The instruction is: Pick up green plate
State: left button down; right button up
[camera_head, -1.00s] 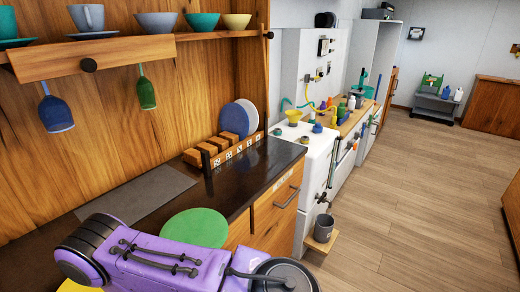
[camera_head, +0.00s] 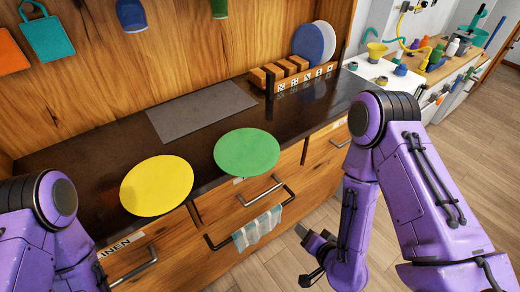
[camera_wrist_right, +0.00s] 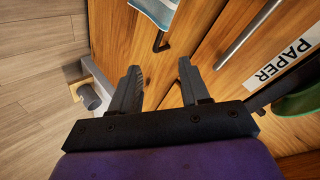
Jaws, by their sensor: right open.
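The round green plate (camera_head: 246,152) lies flat on the dark counter near its front edge, right of a yellow plate (camera_head: 157,186). My right gripper (camera_head: 302,236) is in front of the drawers, below counter height, to the lower right of the green plate. In the right wrist view its two fingers (camera_wrist_right: 160,85) are apart with nothing between them, and a piece of the green plate (camera_wrist_right: 298,103) shows at the right edge. My left arm shows at the lower left of the head view, but its gripper is out of frame.
A grey mat (camera_head: 202,108) lies behind the plates. A wooden rack (camera_head: 300,78) with a blue plate (camera_head: 308,43) and a white plate stands at the back right. Drawer handles and a hanging towel (camera_head: 257,228) stick out from the cabinet front.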

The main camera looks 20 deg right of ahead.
jog(key=w+a+r+m+t+y, duration=0.2)
jog(key=w+a+r+t, duration=0.15)
jog(key=r, duration=0.35)
jog(key=m+t+y, duration=0.2)
jog(key=m+t, duration=0.2)
send_near(267, 168)
jog(key=w, duration=0.2)
jog(key=shift+g, duration=0.25)
jog(key=b+x, duration=0.1)
jog(key=x, duration=0.1)
jog(key=b+x, duration=0.2)
jog(key=x, duration=0.1)
jog(key=shift+d+f, duration=0.1)
jog(key=shift+f, duration=0.1)
jog(key=p+x, duration=0.1)
jog(key=x, duration=0.1)
jog(key=p+x, duration=0.1)
jog(key=x, duration=0.2)
jog(key=shift+r, duration=0.2)
jog(key=shift+w+a+f, duration=0.2)
jog(key=shift+a, duration=0.05)
grip_shut()
